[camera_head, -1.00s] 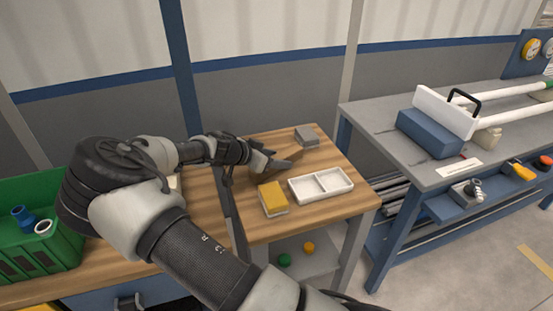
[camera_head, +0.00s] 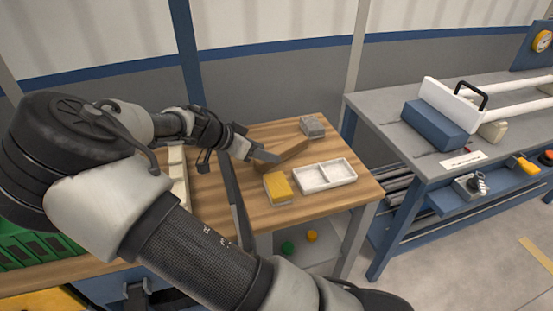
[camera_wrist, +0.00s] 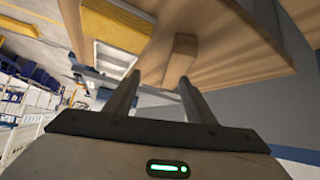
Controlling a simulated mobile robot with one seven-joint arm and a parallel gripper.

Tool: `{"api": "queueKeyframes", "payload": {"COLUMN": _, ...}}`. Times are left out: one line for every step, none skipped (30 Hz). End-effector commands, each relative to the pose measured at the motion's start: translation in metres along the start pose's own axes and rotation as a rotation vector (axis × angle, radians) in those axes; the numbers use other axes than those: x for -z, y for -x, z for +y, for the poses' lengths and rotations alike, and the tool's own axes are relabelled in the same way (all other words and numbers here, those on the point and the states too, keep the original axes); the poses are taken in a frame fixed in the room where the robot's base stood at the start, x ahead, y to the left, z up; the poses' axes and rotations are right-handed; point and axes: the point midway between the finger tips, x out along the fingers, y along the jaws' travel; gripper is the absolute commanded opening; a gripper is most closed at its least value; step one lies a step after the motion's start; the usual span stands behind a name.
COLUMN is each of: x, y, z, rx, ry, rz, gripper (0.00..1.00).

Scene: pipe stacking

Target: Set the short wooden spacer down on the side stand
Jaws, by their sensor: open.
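The short wooden spacer (camera_head: 284,156) is a brown block lying on the wooden top of the side stand (camera_head: 340,203), behind the yellow-topped block and the white tray. It also shows in the wrist view (camera_wrist: 181,55), just past my fingertips. My gripper (camera_head: 270,157) reaches in from the left, low over the stand top. In the wrist view my gripper (camera_wrist: 160,80) has its two fingers apart, with the spacer's near end around the gap. The fingers partly hide the spacer in the head view, and I cannot tell whether they touch it.
A yellow-topped block (camera_head: 278,187) and a white two-compartment tray (camera_head: 325,175) stand at the front of the stand. A grey block (camera_head: 312,127) is at its back. A grey workbench (camera_head: 385,110) with a blue block and white pipes is at right.

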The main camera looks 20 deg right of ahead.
Motion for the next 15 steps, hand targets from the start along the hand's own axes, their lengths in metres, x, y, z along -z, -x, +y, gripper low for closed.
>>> {"api": "queueKeyframes", "payload": {"x": 0.0, "y": -0.003, "z": 0.016, "rx": -0.018, "ry": 0.008, "rz": -0.081, "gripper": 0.5}}
{"api": "queueKeyframes", "payload": {"x": -0.002, "y": -0.004, "z": 0.025, "rx": -0.024, "ry": 0.026, "rz": -0.13, "gripper": 0.5}}
{"api": "queueKeyframes", "payload": {"x": -0.005, "y": -0.003, "z": 0.036, "rx": -0.027, "ry": 0.05, "rz": -0.196, "gripper": 0.5}}
{"api": "queueKeyframes", "payload": {"x": -0.007, "y": -0.001, "z": 0.044, "rx": -0.025, "ry": 0.072, "rz": -0.247, "gripper": 0.5}}
{"api": "queueKeyframes", "payload": {"x": -0.009, "y": 0.002, "z": 0.053, "rx": -0.019, "ry": 0.092, "rz": -0.297, "gripper": 0.5}}
{"api": "queueKeyframes", "payload": {"x": -0.012, "y": 0.008, "z": 0.063, "rx": -0.003, "ry": 0.121, "rz": -0.361, "gripper": 0.5}}
{"api": "queueKeyframes", "payload": {"x": -0.013, "y": 0.014, "z": 0.07, "rx": 0.015, "ry": 0.144, "rz": -0.408, "gripper": 0.5}}
{"api": "queueKeyframes", "payload": {"x": -0.013, "y": 0.021, "z": 0.077, "rx": 0.035, "ry": 0.169, "rz": -0.453, "gripper": 0.5}}
{"api": "queueKeyframes", "payload": {"x": -0.013, "y": 0.031, "z": 0.087, "rx": 0.072, "ry": 0.203, "rz": -0.51, "gripper": 0.5}}
{"api": "queueKeyframes", "payload": {"x": -0.012, "y": 0.04, "z": 0.094, "rx": 0.105, "ry": 0.231, "rz": -0.548, "gripper": 0.5}}
{"api": "queueKeyframes", "payload": {"x": -0.011, "y": 0.05, "z": 0.101, "rx": 0.142, "ry": 0.258, "rz": -0.581, "gripper": 0.5}}
{"api": "queueKeyframes", "payload": {"x": -0.007, "y": 0.064, "z": 0.11, "rx": 0.196, "ry": 0.296, "rz": -0.618, "gripper": 0.5}}
{"api": "queueKeyframes", "payload": {"x": -0.005, "y": 0.074, "z": 0.117, "rx": 0.238, "ry": 0.324, "rz": -0.64, "gripper": 0.5}}
{"api": "queueKeyframes", "payload": {"x": -0.002, "y": 0.085, "z": 0.125, "rx": 0.283, "ry": 0.354, "rz": -0.655, "gripper": 0.5}}
{"api": "queueKeyframes", "payload": {"x": 0.004, "y": 0.099, "z": 0.135, "rx": 0.345, "ry": 0.394, "rz": -0.667, "gripper": 0.5}}
